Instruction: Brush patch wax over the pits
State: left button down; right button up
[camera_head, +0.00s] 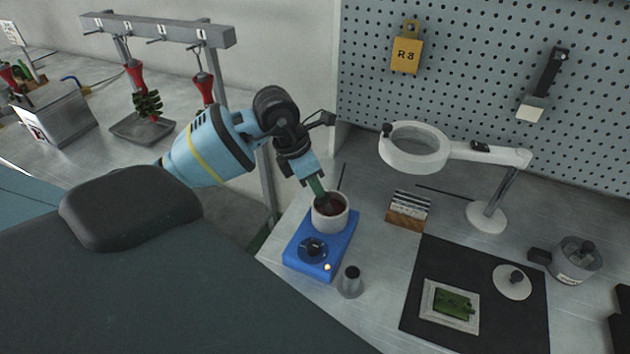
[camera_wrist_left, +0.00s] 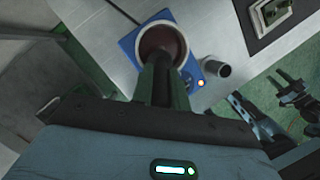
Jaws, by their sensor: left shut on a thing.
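The brush's tip is hidden in the pot. The pot stands on a blue heater (camera_head: 304,256) with a knob and a lit lamp. A green wax piece (camera_head: 454,303) lies in a pale square tray (camera_head: 429,299) on a black mat (camera_head: 503,323). Pits cannot be made out. A dark jointed part, perhaps my right gripper (camera_wrist_left: 293,94), is unclear.
A small grey metal cup (camera_head: 350,282) stands right of the heater. A wooden block of slides (camera_head: 408,211) and a ring magnifier lamp (camera_head: 411,148) stand behind the mat. A white knobbed disc (camera_head: 512,282) lies on the mat. A round metal container (camera_head: 574,262) stands right.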

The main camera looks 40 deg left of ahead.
pick_arm(q)
jog(key=shift+f, duration=0.25)
pick_arm(e)
jog(key=shift+s+f, duration=0.15)
jog(key=shift+f, duration=0.05)
jog(key=shift+d, duration=0.15)
dwell(0.4)
pick_arm(q)
jog(key=shift+f, duration=0.1)
dwell(0.5)
pick_arm(e)
jog(key=shift+a+r, duration=0.1)
jog(key=shift+a, duration=0.1)
pick_arm(q)
jog(key=shift+r+p, duration=1.35)
jog(key=shift+r, duration=2.3)
pick_arm(e)
jog(key=w+r+t, duration=0.1)
jog(key=w+r, duration=0.3)
jog(key=shift+d+r, duration=0.15)
jog(key=shift+r, duration=0.25)
pick_arm(q)
jog(key=shift+f, duration=0.1)
